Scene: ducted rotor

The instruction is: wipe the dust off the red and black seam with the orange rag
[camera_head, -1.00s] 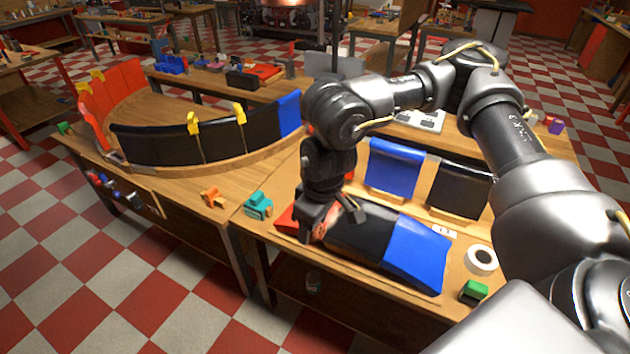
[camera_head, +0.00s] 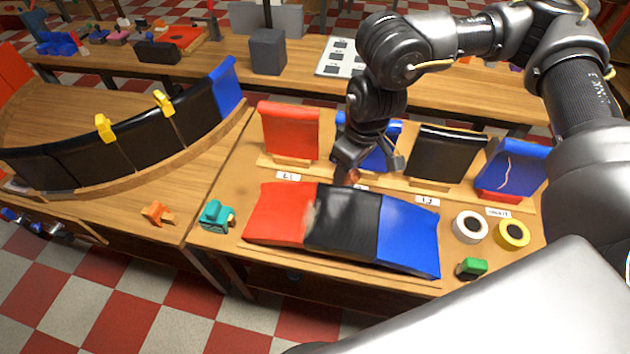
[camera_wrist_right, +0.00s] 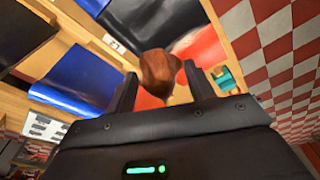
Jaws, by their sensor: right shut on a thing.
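A curved strip of joined panels lies on the near bench: a red panel (camera_head: 277,212), a black panel (camera_head: 345,222) and a blue panel (camera_head: 408,236). A pale dusty patch shows along the red and black seam (camera_head: 310,216). My right gripper (camera_head: 350,168) is just beyond the back edge of the black panel, to the right of that seam. It is shut on the orange rag (camera_head: 351,177), which is mostly hidden there. In the right wrist view the rag (camera_wrist_right: 158,72) is bunched between the fingers. My left gripper is not in view.
Red (camera_head: 290,130), black (camera_head: 444,158) and blue (camera_head: 512,170) panels stand in wooden holders behind the strip. White tape (camera_head: 470,228), yellow tape (camera_head: 513,234) and a green block (camera_head: 472,267) lie right. A teal clamp (camera_head: 215,215) stands left.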

